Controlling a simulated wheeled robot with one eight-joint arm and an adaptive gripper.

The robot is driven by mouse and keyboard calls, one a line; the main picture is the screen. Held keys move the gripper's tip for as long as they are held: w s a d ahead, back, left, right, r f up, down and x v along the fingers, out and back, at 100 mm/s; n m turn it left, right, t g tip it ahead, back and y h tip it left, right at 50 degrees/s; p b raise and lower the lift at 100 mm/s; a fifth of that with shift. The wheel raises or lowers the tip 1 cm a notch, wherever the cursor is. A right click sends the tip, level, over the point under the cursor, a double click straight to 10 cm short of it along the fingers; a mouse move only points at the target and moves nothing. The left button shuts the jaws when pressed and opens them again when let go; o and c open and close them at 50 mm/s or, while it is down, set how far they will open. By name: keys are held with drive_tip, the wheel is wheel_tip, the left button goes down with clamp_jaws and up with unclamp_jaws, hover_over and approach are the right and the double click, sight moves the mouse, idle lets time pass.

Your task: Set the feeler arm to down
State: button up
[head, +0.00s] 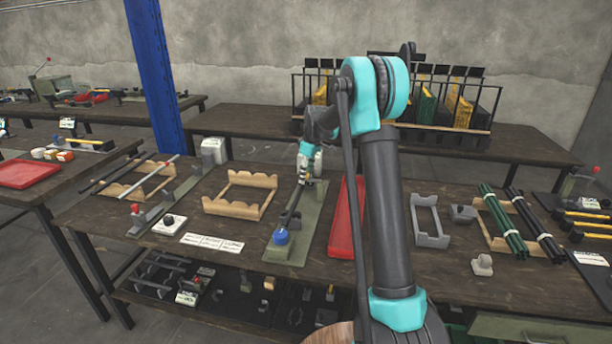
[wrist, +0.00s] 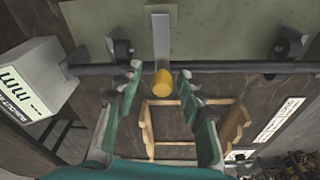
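The feeler arm (wrist: 161,40) is a flat grey strip with a yellow end knob (wrist: 162,84) in the wrist view. It runs from the green base plate (wrist: 215,25) across a dark horizontal rod (wrist: 225,68). I cannot tell whether it is raised or down. My gripper (wrist: 159,72) is open, with one finger on each side of the knob and gaps visible. In the head view my gripper (head: 308,168) is over the back of the green plate (head: 309,222); the feeler arm is hidden there. A blue ball knob (head: 281,236) is at the rod's front end.
A white box marked mm (wrist: 30,80) stands left of the gripper in the wrist view. A wooden cradle (head: 222,208) lies left of the plate in the head view, and a red tray (head: 343,235) lies right. White cards (head: 212,241) lie near the table's front edge.

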sight(311, 180)
wheel_tip(311, 180, up, 12)
drive_tip(key=s+d, duration=0.1)
drive_tip(key=shift+d, duration=0.3)
drive_tip(key=shift+s+f, duration=0.1)
idle(0.3)
drive_tip(key=s+d+f+m+t, duration=0.1)
drive_tip(key=s+f, duration=0.4)
drive_tip(key=s, duration=0.9)
drive_tip(key=s+d+f+m+t+h, duration=0.1)
drive_tip(key=s+d+f+m, duration=0.3)
drive_tip(key=s, duration=1)
drive_tip(key=s+d+f+m+t, duration=0.1)
drive_tip(key=s+f+m, duration=0.5)
drive_tip(key=s, duration=0.8)
drive_tip(key=shift+s+d+f+h, duration=0.15)
drive_tip(key=shift+d+f+h, duration=0.15)
drive_tip(key=shift+d+f, duration=0.6)
